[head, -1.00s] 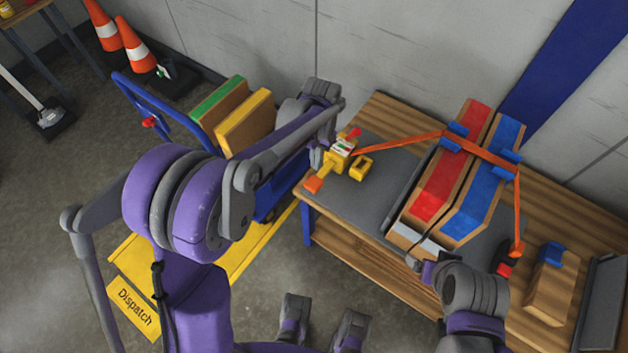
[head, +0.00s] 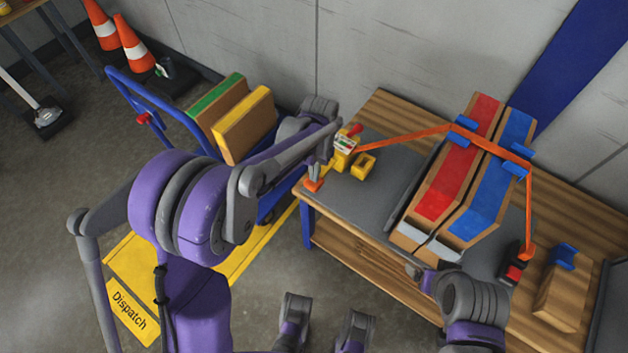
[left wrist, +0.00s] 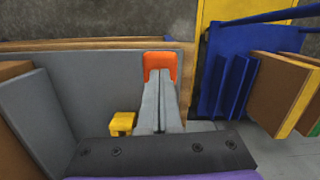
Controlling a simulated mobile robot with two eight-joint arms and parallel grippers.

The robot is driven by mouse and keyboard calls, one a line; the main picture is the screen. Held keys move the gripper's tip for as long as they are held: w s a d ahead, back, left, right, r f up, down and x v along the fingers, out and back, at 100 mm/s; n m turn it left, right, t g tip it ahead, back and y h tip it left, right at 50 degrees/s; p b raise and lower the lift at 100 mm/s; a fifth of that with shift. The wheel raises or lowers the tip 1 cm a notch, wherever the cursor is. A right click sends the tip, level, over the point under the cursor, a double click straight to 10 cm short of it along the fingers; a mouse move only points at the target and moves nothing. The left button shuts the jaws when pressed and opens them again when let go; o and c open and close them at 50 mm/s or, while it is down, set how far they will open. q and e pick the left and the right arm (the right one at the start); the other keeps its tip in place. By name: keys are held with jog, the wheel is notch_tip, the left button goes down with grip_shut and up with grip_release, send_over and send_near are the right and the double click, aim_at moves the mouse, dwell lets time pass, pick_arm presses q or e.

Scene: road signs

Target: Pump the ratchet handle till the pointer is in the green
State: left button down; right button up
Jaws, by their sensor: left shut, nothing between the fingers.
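The yellow ratchet (head: 345,146) sits at the left end of the bench, with a small red, white and green gauge on top. Its pointer is too small to read. The handle's orange grip (head: 313,185) sticks out to the left, and it also shows in the left wrist view (left wrist: 160,62). My left gripper (head: 317,172) is shut and empty, its fingertips at the orange grip; I cannot tell whether they touch. In the left wrist view the shut fingers (left wrist: 160,90) overlap the grip. My right gripper (head: 420,274) is near the bench front, its jaws unclear.
An orange strap (head: 405,137) runs from the ratchet over red (head: 459,160) and blue (head: 497,181) panels. A yellow block (head: 363,167) sits beside the ratchet. A blue trolley (head: 172,112) with boxes stands left of the bench. Cones (head: 133,42) stand farther back.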

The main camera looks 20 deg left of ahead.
pick_arm(q)
jog(key=shift+f, duration=0.1)
notch_tip(320, 180, down, 4)
jog(key=b, duration=0.2)
jog(key=shift+b, duration=0.4)
jog(key=shift+r, duration=0.25)
jog(key=shift+w+r, duration=0.1)
jog(key=shift+w, duration=0.15)
jog(key=shift+w+d+r+p, duration=0.2)
jog(key=shift+w, duration=0.45)
jog(key=shift+w+d+r+p, duration=0.2)
jog(key=shift+w, duration=0.4)
notch_tip(320, 180, up, 11)
jog(key=p, duration=0.1)
jog(key=shift+w+p, duration=0.35)
jog(key=shift+w, duration=0.1)
jog(key=shift+d+f, duration=0.1)
